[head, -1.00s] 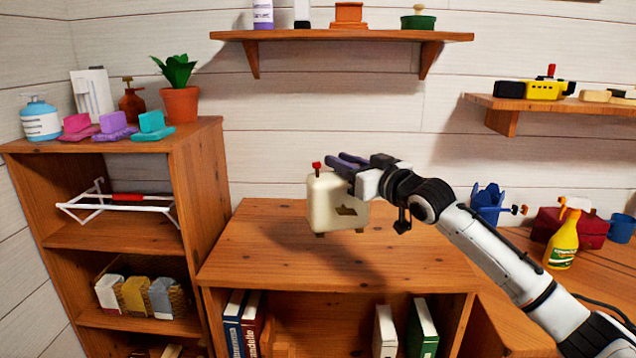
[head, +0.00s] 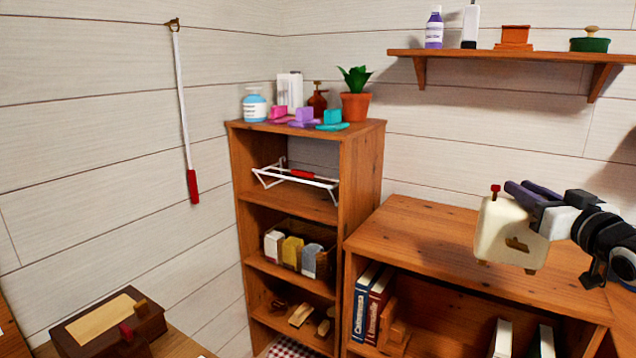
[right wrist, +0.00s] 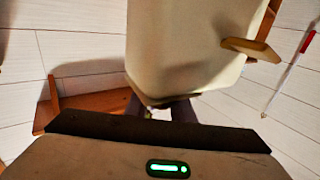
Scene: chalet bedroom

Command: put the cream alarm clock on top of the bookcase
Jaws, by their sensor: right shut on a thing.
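The cream alarm clock (head: 502,230) is a boxy cream body with a red knob on top and small feet. It is at the right of the head view, seemingly held above the low bookcase (head: 432,231). My right gripper (head: 533,194) is shut on it from behind and the right. The clock also fills the upper middle of the right wrist view (right wrist: 190,45). The bookcase has a wide bare wooden top, with several books on the shelf below. The gap between clock and bookcase top is hard to judge. My left gripper is not in view.
A taller shelf unit (head: 362,160) stands left of the bookcase, its top crowded with a potted plant (head: 355,105), bottles and coloured brushes. A wall shelf (head: 500,55) is above. A wooden box (head: 108,325) is at the lower left. The bookcase top is clear.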

